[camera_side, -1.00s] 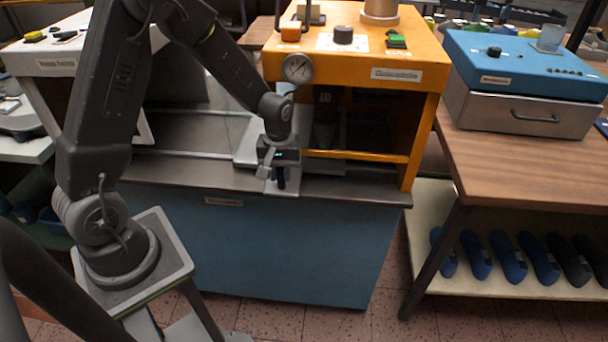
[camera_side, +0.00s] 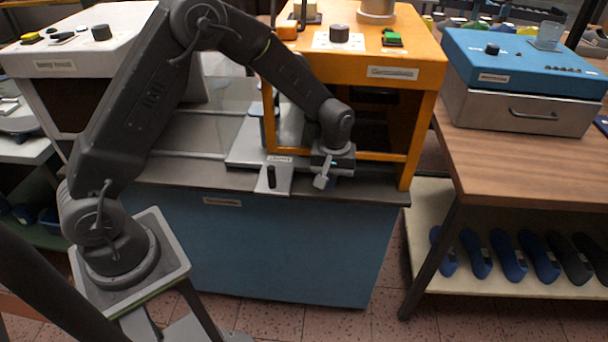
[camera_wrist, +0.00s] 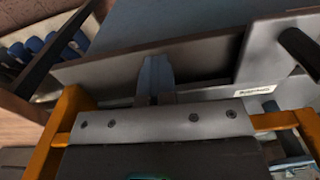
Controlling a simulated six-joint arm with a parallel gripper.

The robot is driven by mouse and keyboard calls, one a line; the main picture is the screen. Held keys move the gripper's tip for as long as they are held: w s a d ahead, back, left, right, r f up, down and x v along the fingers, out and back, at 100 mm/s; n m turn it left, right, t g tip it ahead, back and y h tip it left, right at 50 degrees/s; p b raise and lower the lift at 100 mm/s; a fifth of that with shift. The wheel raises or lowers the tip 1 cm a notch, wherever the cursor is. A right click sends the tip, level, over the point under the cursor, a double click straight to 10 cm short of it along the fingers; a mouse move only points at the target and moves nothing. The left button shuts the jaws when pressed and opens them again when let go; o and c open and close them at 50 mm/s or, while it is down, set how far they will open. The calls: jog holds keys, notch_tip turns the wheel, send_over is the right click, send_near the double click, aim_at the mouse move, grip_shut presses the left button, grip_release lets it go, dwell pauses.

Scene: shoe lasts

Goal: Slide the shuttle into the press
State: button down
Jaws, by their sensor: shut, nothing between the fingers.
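The shuttle (camera_side: 245,152) is a flat grey plate on rails, with a front tab bearing a black upright handle (camera_side: 272,177). It lies at the left side of the orange press (camera_side: 425,85), partly behind its front bar. The handle also shows in the wrist view (camera_wrist: 298,46), at upper right. My gripper (camera_side: 321,182) is shut and empty, pointing down at the bench front, right of the handle and apart from it. Its fingers (camera_wrist: 155,75) show in the wrist view. My wrist hides part of the press opening, so how far the shuttle reaches inside cannot be told.
An orange crossbar (camera_side: 385,155) and post (camera_side: 413,140) border the press opening close to my gripper. A wooden table (camera_side: 520,170) with a blue-topped box (camera_side: 520,65) stands at right. Rails (camera_side: 185,154) run leftward on the bench. Blue lasts (camera_side: 510,258) rest on the low shelf.

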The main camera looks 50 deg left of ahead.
jog(key=shift+w+a+r, duration=0.35)
jog(key=shift+w+a, duration=0.05)
jog(key=shift+a, duration=0.25)
jog(key=w+d, duration=0.9)
jog(key=shift+w+d+r, duration=0.15)
jog(key=shift+w+d, duration=0.2)
jog(key=shift+w+d+r, duration=0.1)
jog(key=shift+w+d, duration=1.3)
jog(key=shift+t+y, duration=0.5)
jog(key=shift+t, duration=0.2)
jog(key=w+d, duration=0.2)
jog(key=d, duration=0.1)
jog(key=shift+w+f, duration=0.2)
jog(key=shift+w, duration=0.2)
